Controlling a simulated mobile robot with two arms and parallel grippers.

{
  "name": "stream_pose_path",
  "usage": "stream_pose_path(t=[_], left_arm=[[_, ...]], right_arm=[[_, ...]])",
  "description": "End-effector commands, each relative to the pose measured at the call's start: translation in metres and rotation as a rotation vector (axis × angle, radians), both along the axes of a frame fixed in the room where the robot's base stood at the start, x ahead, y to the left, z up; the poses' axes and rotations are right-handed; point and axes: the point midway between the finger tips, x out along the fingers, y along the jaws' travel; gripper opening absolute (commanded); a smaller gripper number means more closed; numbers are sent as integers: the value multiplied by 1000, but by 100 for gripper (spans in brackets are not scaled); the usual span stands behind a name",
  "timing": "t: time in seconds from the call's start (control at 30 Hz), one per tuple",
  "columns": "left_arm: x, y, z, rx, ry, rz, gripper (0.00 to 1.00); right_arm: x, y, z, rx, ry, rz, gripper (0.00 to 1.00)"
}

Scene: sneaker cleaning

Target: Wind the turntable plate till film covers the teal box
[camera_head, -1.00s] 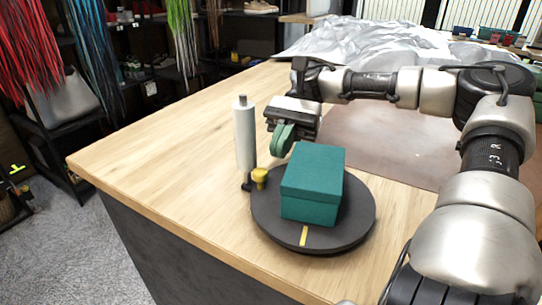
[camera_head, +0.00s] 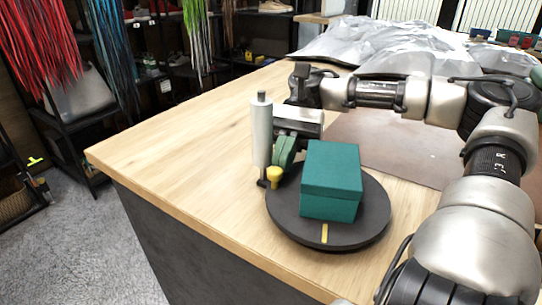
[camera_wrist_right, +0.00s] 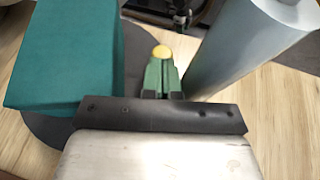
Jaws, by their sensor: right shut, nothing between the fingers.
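The teal box (camera_head: 331,184) sits on the dark round turntable plate (camera_head: 372,218), which has a yellow stripe (camera_head: 324,233) at its front edge. No film shows on the box. A yellow knob (camera_head: 274,175) stands at the plate's left edge. The pale film roll (camera_head: 262,135) stands upright beside the plate. My right gripper (camera_head: 284,157) is shut and empty, its green fingers just behind the knob, between roll and box. In the right wrist view the knob (camera_wrist_right: 162,52) shows just beyond the fingertips (camera_wrist_right: 161,70); contact cannot be told. My left gripper is out of view.
The wooden table (camera_head: 190,150) is clear at its left and front. Crumpled silvery sheeting (camera_head: 370,42) and a brown mat (camera_head: 400,150) lie farther back. Shelves with hanging coloured laces stand beyond the left edge.

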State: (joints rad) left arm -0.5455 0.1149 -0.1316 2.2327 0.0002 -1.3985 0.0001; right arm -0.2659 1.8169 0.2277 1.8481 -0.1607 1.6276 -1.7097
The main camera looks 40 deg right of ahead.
Motion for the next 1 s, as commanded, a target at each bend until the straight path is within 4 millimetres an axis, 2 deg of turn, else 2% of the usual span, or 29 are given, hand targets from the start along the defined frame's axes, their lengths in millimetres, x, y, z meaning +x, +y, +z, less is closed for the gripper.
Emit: stream_pose_path(t=[0.4,0.53,1.0], left_arm=[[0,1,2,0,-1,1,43],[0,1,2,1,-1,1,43],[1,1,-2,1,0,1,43]], right_arm=[[-3,-3,0,-2,1,10,0],[1,-10,2,-3,1,8,0],[33,-78,31,-3,3,8,0]])
